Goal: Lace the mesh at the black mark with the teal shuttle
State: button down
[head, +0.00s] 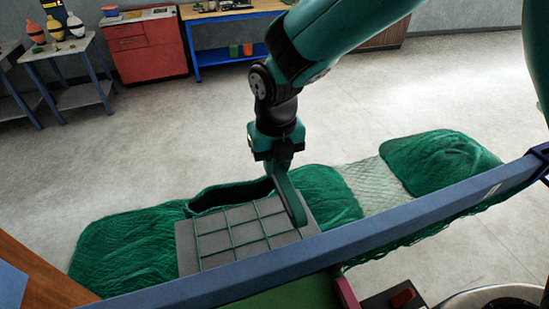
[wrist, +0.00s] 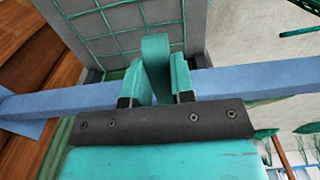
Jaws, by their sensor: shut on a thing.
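The teal shuttle (head: 291,203) hangs from my gripper (head: 277,166), its lower end in front of the right part of the mesh. In the wrist view my gripper (wrist: 158,76) is shut on the shuttle (wrist: 156,52), with a finger on each side of it. The mesh (head: 232,237) is a grid of green cords over a grey board (head: 187,251). The mesh also shows at the top of the wrist view (wrist: 112,32). I cannot make out a black mark in either view. I cannot tell whether the shuttle touches the mesh.
A blue rail (head: 340,236) crosses in front of the board. Heaped green netting (head: 125,250) lies on the left, with more at right (head: 440,160). A red cabinet (head: 147,48), a blue-framed bench (head: 230,50) and a small table (head: 72,70) stand behind. The floor between is clear.

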jog(key=s+d+b, duration=0.2)
jog(key=s+d, duration=0.1)
jog(key=s, duration=0.8)
jog(key=s+d+b, duration=0.3)
jog(key=s, duration=0.8)
jog(key=shift+d, duration=0.15)
dwell(0.4)
